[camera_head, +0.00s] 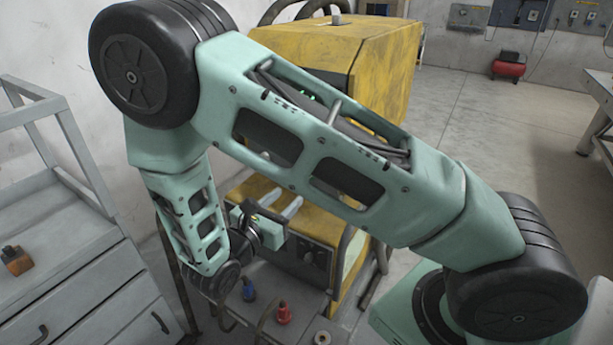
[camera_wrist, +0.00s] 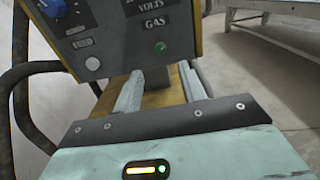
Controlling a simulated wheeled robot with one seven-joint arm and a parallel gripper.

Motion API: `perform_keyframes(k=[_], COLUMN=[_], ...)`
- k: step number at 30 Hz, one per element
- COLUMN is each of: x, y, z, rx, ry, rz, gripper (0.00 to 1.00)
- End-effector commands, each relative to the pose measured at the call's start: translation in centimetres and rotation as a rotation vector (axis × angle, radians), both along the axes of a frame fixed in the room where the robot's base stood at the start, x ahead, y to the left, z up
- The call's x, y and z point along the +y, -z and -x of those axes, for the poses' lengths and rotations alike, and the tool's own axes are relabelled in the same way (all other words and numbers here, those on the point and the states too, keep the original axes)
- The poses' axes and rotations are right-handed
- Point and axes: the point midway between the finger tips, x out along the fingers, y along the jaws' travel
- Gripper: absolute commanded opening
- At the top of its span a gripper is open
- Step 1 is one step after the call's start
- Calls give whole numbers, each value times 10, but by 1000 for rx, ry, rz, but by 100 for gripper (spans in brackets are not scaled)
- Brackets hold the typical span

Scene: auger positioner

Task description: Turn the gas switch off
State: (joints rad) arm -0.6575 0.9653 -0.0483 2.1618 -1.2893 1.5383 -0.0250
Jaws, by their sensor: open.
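The dark control panel (camera_wrist: 120,30) of the yellow machine fills the upper part of the wrist view. Under its GAS label sits a small round green element (camera_wrist: 160,46); I cannot tell whether it is the switch itself or a lamp. My gripper (camera_wrist: 160,76) is open and empty, its two pale fingers pointing at the panel below the GAS label. A gap seems to remain between the fingertips and the panel. In the head view, my gripper (camera_head: 285,208) is in front of the machine, and the GAS element cannot be made out there.
The panel also has a blue knob (camera_wrist: 46,10) and a pale round button (camera_wrist: 92,64). The yellow machine (camera_head: 385,65) has black hoses beside it. Blue (camera_head: 249,290) and red (camera_head: 283,313) connectors are low down. A grey drawer cabinet (camera_head: 80,270) stands left.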

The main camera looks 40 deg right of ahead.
Motion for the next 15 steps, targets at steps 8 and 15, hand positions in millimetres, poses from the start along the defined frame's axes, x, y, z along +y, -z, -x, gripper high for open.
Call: perform_keyframes(k=[8,15], x=[-55,-85], y=[-2,-1], z=[-19,-30], rx=[2,0], ry=[5,2], rz=[1,-1], gripper=[41,41])
